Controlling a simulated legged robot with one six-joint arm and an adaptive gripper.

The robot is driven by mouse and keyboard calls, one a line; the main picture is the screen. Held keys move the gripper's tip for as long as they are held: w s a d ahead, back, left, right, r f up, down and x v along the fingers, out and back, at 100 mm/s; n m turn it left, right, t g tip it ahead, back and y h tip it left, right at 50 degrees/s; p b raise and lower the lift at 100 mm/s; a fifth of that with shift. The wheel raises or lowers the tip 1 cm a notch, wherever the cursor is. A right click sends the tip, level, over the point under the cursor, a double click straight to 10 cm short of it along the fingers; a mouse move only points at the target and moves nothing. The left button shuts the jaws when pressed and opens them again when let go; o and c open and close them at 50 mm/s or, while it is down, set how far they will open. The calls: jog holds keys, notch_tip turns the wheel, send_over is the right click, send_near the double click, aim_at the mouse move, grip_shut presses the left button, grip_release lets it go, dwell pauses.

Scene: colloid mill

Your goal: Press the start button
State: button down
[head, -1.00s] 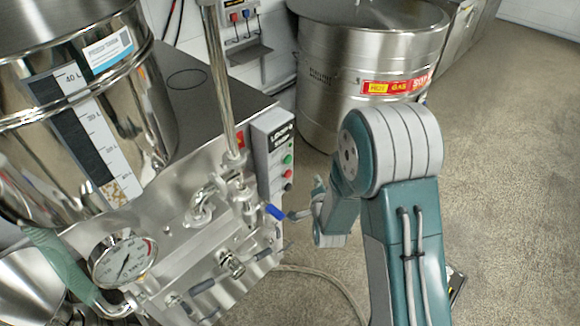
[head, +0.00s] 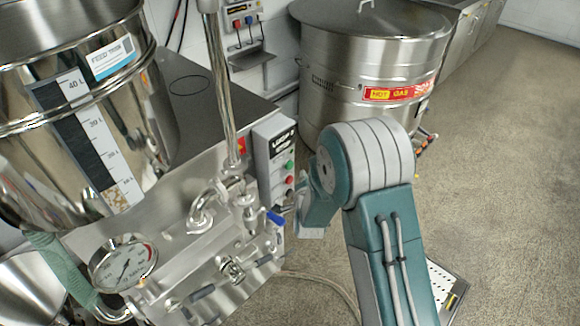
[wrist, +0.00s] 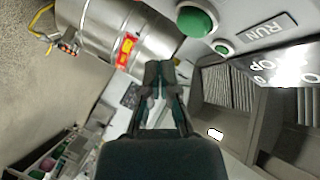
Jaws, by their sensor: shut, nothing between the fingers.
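The control box (head: 268,150) with a white lettered label stands at the right edge of the steel machine in the head view. A green button (head: 290,165) is on its face, above a red one (head: 289,180). In the wrist view a large green button (wrist: 198,20) shows at the top, with a smaller green round part (wrist: 222,48) and a RUN plate (wrist: 265,28) beside it. My gripper (wrist: 160,70) is shut and empty, its tips apart from the large green button in the picture. In the head view my gripper is mostly hidden by my arm near the box's lower part.
A blue-handled valve (head: 275,218) and pipes sit just left of my wrist. A steel drum (head: 370,75) with a hot gas label stands behind my arm. The feed tank (head: 75,110) is at left. Open floor (head: 500,150) lies to the right.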

jog(key=shift+w+a, duration=0.75)
jog(key=shift+a, duration=0.25)
dwell(0.8)
jog(key=shift+w+a+r, duration=0.1)
jog(key=shift+w+a, duration=0.15)
jog(key=shift+w+a, duration=0.3)
jog(key=shift+a, duration=0.1)
dwell(0.8)
jog(key=shift+s+d, duration=0.6)
jog(key=shift+d, duration=0.15)
jog(key=s+d, duration=0.1)
jog(key=d, duration=0.1)
jog(key=s+d, duration=0.2)
dwell(0.6)
